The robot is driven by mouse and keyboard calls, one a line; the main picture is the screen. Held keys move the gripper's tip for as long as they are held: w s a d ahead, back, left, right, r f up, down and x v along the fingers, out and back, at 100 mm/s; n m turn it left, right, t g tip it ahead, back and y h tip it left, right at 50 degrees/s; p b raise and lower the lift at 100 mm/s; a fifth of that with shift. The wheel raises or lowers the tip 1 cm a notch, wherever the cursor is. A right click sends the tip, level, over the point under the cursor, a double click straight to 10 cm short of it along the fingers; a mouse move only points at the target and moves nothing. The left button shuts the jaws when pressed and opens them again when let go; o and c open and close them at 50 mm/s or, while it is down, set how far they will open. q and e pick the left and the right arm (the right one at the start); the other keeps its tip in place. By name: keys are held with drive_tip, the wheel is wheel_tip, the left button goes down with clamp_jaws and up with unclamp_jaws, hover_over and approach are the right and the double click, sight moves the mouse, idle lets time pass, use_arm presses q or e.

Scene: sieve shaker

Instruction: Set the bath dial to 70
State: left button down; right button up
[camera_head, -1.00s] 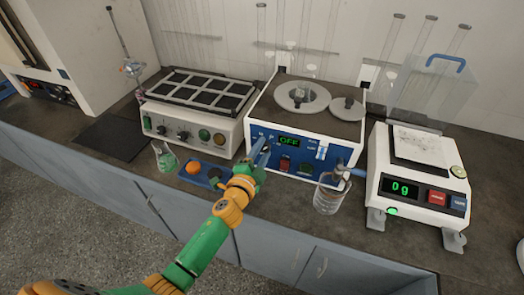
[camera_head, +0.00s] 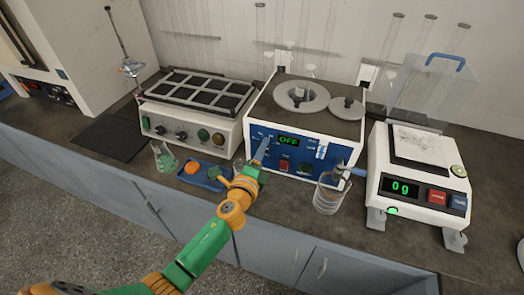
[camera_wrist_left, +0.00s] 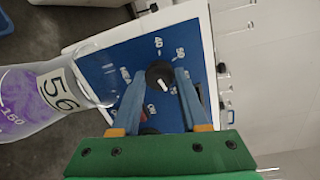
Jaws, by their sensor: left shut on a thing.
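The bath is a white box with a blue front panel (camera_head: 318,168) in the head view. Its green display (camera_head: 289,141) reads OFF. In the left wrist view the black round bath dial (camera_wrist_left: 159,74) sits on the blue panel with white numbers around it, too small to read surely; a pale mark shows on the dial. My left gripper (camera_wrist_left: 160,84) has its two blue fingers on either side of the dial, shut on it. In the head view the left gripper (camera_head: 262,149) reaches the left part of the panel and hides the dial. My right gripper is not in view.
A blue tray (camera_head: 205,178) lies left of my gripper.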

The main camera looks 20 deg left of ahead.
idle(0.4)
use_arm(q)
drive_tip(key=shift+c, duration=2.1)
unclamp_jaws()
drive_tip(key=s, duration=0.7)
drive_tip(key=shift+r, duration=0.2)
drive_tip(key=shift+s, duration=0.1)
